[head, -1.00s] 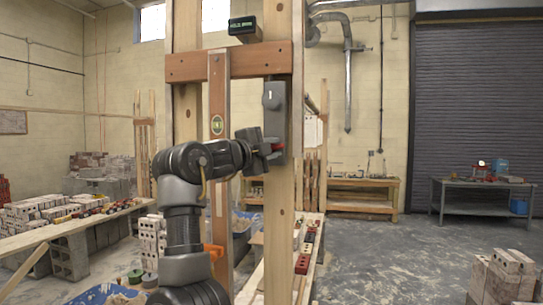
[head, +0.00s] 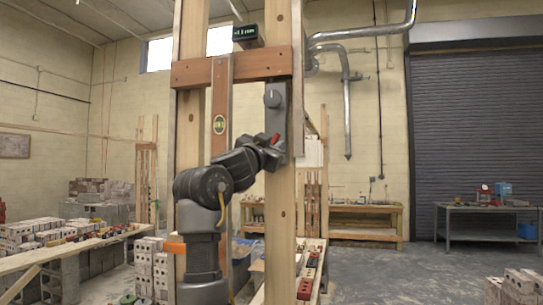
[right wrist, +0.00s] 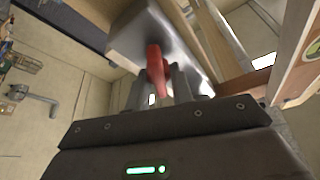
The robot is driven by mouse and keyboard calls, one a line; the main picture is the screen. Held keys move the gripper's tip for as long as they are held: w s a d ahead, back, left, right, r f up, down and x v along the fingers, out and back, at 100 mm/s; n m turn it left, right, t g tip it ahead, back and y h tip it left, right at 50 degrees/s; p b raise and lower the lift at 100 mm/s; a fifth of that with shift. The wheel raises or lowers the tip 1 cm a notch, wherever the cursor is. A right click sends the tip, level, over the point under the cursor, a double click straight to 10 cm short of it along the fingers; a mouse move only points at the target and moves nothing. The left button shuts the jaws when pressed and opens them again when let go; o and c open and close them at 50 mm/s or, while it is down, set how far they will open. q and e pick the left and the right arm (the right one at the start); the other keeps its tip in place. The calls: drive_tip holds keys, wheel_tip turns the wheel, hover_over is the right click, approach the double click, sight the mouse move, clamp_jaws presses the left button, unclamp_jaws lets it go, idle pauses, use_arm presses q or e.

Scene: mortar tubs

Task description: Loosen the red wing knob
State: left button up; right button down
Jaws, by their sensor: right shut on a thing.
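The red wing knob (head: 276,138) sits on the front of a grey metal box (head: 277,95) fixed to the right-hand wooden post. My right gripper (head: 272,149) is at the knob, shut on it, with the wing tilted. In the right wrist view the red knob (right wrist: 155,60) stands between the two grey fingers (right wrist: 168,88), in front of the grey box. My left gripper is not in view.
A spirit level (head: 220,115) hangs upright left of my gripper.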

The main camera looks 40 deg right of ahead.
drive_tip(key=n+t+b, duration=0.1)
drive_tip(key=n, duration=0.2)
drive_tip(key=shift+d+f+n+t+y+b, duration=0.1)
drive_tip(key=shift+f+n+t+y+b, duration=0.2)
drive_tip(key=shift+t+y+b, duration=0.1)
drive_tip(key=shift+w+r+n+t+y+b, duration=0.1)
drive_tip(key=shift+n+t+y+b, duration=0.35)
drive_tip(key=shift+n, duration=0.65)
drive_tip(key=shift+r+n+t, duration=0.1)
drive_tip(key=shift+n+t, duration=0.15)
drive_tip(key=shift+n, duration=0.05)
drive_tip(key=c, duration=1.2)
unclamp_jaws()
drive_tip(key=shift+r, duration=0.1)
drive_tip(key=b+v, duration=0.5)
drive_tip(key=v, duration=0.6)
